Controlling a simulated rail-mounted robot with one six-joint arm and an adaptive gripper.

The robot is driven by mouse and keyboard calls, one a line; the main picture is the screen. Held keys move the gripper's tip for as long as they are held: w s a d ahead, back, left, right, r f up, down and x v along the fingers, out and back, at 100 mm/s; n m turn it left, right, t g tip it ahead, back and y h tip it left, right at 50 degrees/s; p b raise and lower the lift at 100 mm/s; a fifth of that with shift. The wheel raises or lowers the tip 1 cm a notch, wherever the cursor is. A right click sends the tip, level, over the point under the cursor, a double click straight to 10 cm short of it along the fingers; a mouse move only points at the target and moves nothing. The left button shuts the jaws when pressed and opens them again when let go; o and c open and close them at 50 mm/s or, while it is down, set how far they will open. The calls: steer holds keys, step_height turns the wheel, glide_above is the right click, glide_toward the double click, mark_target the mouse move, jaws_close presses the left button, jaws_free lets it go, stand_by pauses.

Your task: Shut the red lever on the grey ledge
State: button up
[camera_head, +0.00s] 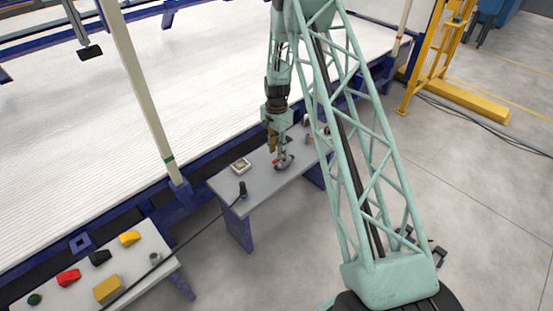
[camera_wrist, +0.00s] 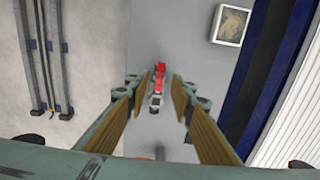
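The grey ledge (camera_head: 228,184) is a narrow table against the blue frame; its surface also fills the middle of the wrist view (camera_wrist: 185,60). A small red lever (camera_head: 279,161) on a grey metal fitting is on the ledge, below my gripper (camera_head: 274,148). In the wrist view, the red lever (camera_wrist: 159,76) shows between and beyond the fingertips. My gripper (camera_wrist: 158,92) points down, its two tan-padded fingers apart on either side of the lever's line. I see no contact. The lever's exact position is too small to tell.
A white square box (camera_head: 241,166), also in the wrist view (camera_wrist: 232,24), and a black handle with a cable (camera_head: 242,190) are on the ledge. Another red-marked part (camera_head: 309,139) is farther right. A second table (camera_head: 140,258) holds coloured blocks.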

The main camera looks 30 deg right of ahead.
mark_target(277, 160)
steer(key=shift+f+b, duration=0.35)
steer(key=shift+f, duration=1.9)
jaws_close()
